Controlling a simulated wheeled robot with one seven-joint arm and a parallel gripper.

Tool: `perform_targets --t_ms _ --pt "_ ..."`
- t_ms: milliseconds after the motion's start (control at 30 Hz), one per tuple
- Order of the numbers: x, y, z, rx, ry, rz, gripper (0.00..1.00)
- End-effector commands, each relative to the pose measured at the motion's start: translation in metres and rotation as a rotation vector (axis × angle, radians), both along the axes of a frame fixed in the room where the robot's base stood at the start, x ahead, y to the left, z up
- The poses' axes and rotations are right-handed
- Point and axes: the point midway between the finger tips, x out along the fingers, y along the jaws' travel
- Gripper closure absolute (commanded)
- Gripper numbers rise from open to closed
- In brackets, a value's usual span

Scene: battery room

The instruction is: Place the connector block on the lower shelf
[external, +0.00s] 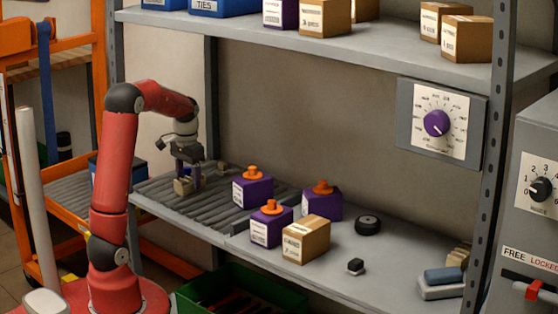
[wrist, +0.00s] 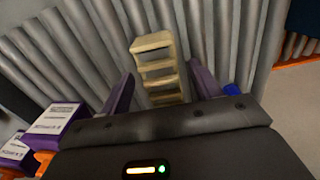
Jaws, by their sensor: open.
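The connector block, a beige slotted piece, lies on the grey ribbed section (wrist: 80,55) in the wrist view. I take this connector block (wrist: 157,68) to be the small pale shape (external: 182,187) under my gripper in the external view. My gripper (external: 188,176) is open, pointing down at the left part of the lower shelf (external: 330,262). In the wrist view its two purple fingers (wrist: 162,85) stand apart, one each side of the block's near end. I cannot tell whether they touch it.
A black round item (external: 368,224) and a small dark block (external: 356,266) lie on the flat shelf, with bare room between. The upper shelf (external: 400,55) hangs above.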

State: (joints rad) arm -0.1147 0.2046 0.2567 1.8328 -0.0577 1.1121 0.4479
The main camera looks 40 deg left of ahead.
Motion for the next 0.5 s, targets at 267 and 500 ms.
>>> perform_targets --t_ms 267,500 --pt "0.004 0.005 0.05 0.002 -0.003 0.001 0.37" --pt "0.004 0.005 0.065 0.001 -0.001 0.001 0.37"
